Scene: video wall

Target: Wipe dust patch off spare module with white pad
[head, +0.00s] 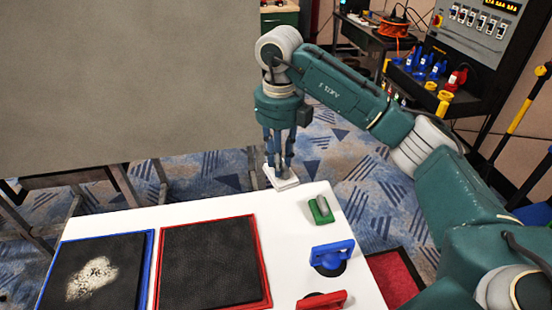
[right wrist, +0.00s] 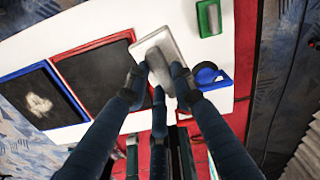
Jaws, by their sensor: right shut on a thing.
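The white pad (head: 283,182) is in my right gripper (head: 279,165), whose fingers point down and are shut on the pad's grey grip. The right wrist view also shows the pad (right wrist: 158,48) between the fingertips (right wrist: 162,76). It appears held above the white table near its far edge; the exact gap is unclear. A black module in a blue frame (head: 151,262) lies at the left of the table. A pale, speckled dust patch (head: 92,278) is on its face, apart from the pad. My left gripper is not in view.
A red-framed black module (head: 210,262) lies between the blue-framed one and the tools. A green-based block (head: 321,209), a blue handled cup (head: 332,255) and a red handled tool (head: 322,300) stand at the right. A large grey panel (head: 130,80) rises behind the table.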

